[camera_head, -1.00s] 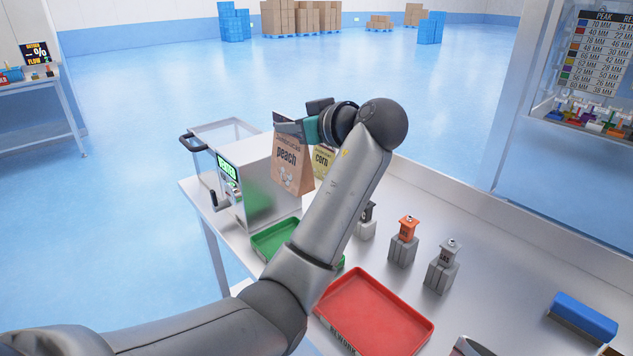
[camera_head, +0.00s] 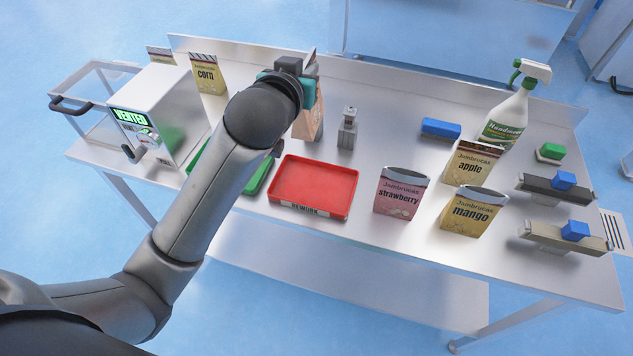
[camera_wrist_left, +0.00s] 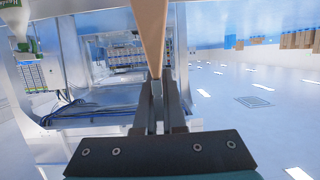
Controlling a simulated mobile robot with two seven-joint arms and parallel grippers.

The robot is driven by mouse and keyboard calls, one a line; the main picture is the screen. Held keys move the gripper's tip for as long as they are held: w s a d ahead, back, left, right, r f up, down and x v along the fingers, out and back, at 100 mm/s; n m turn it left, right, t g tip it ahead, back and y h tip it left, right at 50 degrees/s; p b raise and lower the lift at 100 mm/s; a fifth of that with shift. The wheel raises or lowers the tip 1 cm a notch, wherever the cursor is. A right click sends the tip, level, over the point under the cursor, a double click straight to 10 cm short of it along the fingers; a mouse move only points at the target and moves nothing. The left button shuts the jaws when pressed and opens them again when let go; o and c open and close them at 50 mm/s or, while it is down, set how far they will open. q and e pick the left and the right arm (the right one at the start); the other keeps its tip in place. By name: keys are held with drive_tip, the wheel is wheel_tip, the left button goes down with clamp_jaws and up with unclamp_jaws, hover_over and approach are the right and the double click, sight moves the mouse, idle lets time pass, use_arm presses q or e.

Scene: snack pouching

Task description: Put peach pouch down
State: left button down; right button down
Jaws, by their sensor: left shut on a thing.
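The brown peach pouch (camera_head: 309,118) hangs upright in my left gripper (camera_head: 300,85), over the table behind the red tray. My wrist and forearm hide much of it, and its label is out of sight. In the left wrist view the pouch's tan edge (camera_wrist_left: 149,35) runs down between the shut fingers (camera_wrist_left: 158,100). I cannot tell whether its base touches the table. My right gripper is not in view.
The red tray (camera_head: 351,202) lies in front, with a green tray (camera_head: 257,177) partly hidden beside it. A grey stamp block (camera_head: 347,131) stands just right of the pouch. Strawberry (camera_head: 401,192), apple (camera_head: 471,165), mango (camera_head: 471,213) and corn (camera_head: 207,75) pouches stand on the table (camera_head: 400,112).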

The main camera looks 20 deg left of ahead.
use_arm(q)
drive_tip(key=shift+s+d+f+m+h, duration=0.35)
drive_tip(key=shift+d+f+m+h, duration=0.05)
drive_tip(key=shift+d+f, duration=0.25)
wheel_tip(320, 180, down, 19)
drive_tip(key=b, duration=0.4)
drive_tip(key=shift+r, duration=0.15)
drive_tip(key=shift+f+b, duration=0.2)
drive_tip(key=shift+b, duration=0.15)
drive_tip(key=c, duration=1)
unclamp_jaws()
drive_tip(key=shift+r, duration=0.15)
